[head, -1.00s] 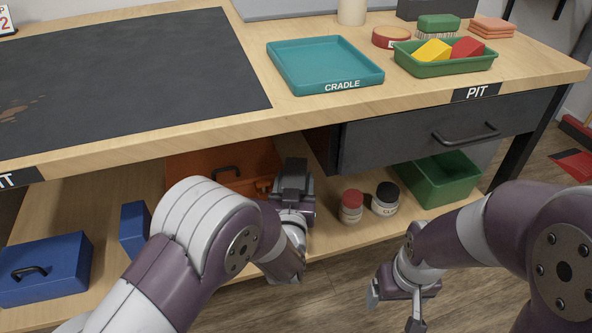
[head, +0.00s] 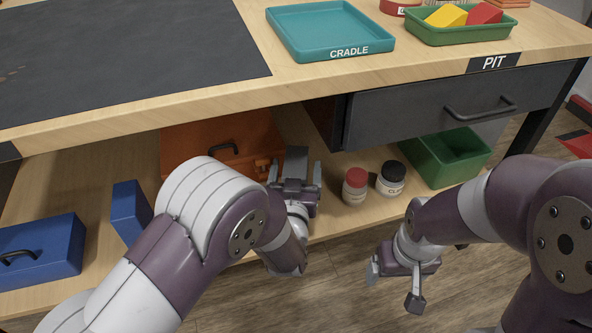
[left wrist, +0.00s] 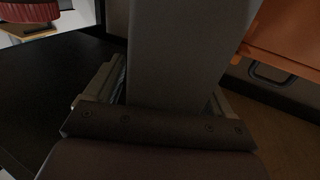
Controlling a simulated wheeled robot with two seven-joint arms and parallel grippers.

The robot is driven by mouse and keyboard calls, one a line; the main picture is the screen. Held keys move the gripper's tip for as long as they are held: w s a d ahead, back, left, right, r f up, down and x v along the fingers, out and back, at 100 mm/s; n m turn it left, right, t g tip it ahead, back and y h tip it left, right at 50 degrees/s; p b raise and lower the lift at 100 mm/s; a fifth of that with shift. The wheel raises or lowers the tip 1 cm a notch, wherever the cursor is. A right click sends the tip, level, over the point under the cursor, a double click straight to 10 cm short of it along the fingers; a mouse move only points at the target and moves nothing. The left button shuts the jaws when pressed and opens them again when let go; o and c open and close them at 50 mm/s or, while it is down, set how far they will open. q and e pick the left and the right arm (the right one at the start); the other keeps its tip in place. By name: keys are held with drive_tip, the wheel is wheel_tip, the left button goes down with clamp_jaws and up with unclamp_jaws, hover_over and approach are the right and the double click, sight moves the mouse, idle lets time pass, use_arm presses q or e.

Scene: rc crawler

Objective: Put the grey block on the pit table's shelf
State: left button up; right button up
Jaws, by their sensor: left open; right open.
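The grey block (head: 296,158) is on or just over the pit table's lower shelf (head: 75,185), in front of the orange toolbox; its base is hidden by my gripper. My left gripper (head: 295,173) is open, with one finger on each side of the block. In the left wrist view the grey block (left wrist: 188,50) stands tall between the fingers; whether they touch it is unclear. My right gripper (head: 394,286) is open and empty, low in front of the shelf above the floor.
An orange toolbox (head: 238,133) lies behind the block. Red-capped (head: 355,188) and black-capped (head: 391,179) jars stand to its right, then a green bin (head: 440,165). Blue boxes (head: 45,250) are at left. The tabletop edge and a drawer (head: 430,110) overhang the shelf.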

use_arm(q)
drive_tip(key=shift+s+r, duration=0.15)
drive_tip(key=shift+s, duration=0.15)
drive_tip(key=s+a+p, duration=0.1)
drive_tip(key=s+p, duration=0.2)
drive_tip(key=s, duration=0.8)
drive_tip(key=w+a+f+g, duration=0.1)
drive_tip(key=g, duration=0.1)
drive_tip(key=w+a+f+n+g, duration=0.1)
drive_tip(key=w+g, duration=0.1)
drive_tip(key=shift+f, duration=0.25)
drive_tip(key=a+g, duration=0.1)
drive_tip(key=a+f+g, duration=0.1)
drive_tip(key=a+g, duration=0.1)
drive_tip(key=s+a+g, duration=0.1)
drive_tip(key=g, duration=0.1)
drive_tip(key=shift+a+f, duration=0.15)
drive_tip(key=shift+f, duration=0.15)
drive_tip(key=s+a+r+g+y, duration=0.1)
drive_tip(key=s+a+g, duration=0.6)
drive_tip(key=s+a, duration=0.4)
drive_tip(key=shift+s+r+g+y, duration=0.15)
drive_tip(key=shift+s+g+y, duration=0.15)
drive_tip(key=shift+s, duration=0.05)
drive_tip(key=shift+d+r, duration=0.1)
